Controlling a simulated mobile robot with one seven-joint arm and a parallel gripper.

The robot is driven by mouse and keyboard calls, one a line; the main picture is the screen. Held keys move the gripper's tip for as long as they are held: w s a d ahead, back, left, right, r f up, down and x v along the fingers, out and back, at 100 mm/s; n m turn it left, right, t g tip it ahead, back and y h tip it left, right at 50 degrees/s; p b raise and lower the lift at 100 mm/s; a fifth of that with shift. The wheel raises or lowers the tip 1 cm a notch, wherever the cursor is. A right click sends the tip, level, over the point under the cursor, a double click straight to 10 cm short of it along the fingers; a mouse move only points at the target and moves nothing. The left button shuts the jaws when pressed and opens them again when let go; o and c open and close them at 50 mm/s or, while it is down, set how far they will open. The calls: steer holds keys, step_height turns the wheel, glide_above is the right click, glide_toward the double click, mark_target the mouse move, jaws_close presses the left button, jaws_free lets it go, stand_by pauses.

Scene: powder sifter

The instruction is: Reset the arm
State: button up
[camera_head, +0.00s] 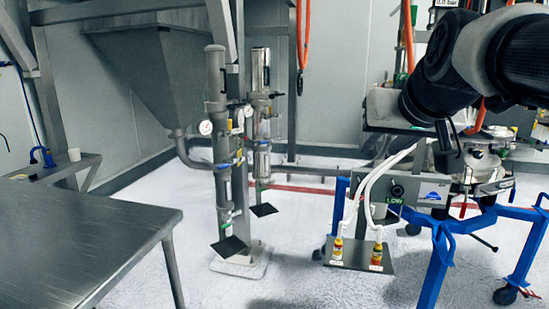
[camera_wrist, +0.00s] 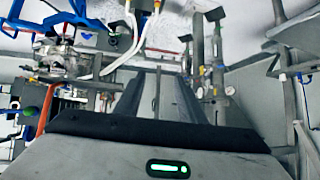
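My arm (camera_head: 450,70) reaches in from the upper right in the head view, bent, with its black end above the blue-framed sifter station. In the wrist view, a grey body with a green light and a dark edge, seemingly part of my gripper (camera_wrist: 158,133), fills the bottom. Dark slanted shapes rise beyond it, and I cannot tell whether they are fingers or background. No held object is visible. The sifter machine (camera_head: 485,150) stands at right under the arm; it also shows at upper left in the wrist view (camera_wrist: 62,62), upside down.
The blue wheeled frame (camera_head: 440,255) carries a grey panel and white hoses. A bare metal table (camera_head: 90,235) is at lower left. The floor between table and frame has clear room.

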steer(key=s+a+f+n+g, duration=0.1)
steer(key=s+a+f+g, duration=0.15)
steer(key=s+f, duration=0.7)
steer(key=s+a+f+g, duration=0.2)
steer(key=s+a+f, duration=0.2)
steer(key=s+f, duration=0.5)
step_height(320, 180, up, 23)
steer(key=p, duration=2.5)
steer(key=shift+s+d+r+g+p, duration=0.15)
steer(key=shift+s+r+g+p, duration=0.05)
steer(key=shift+s+g+p, duration=0.2)
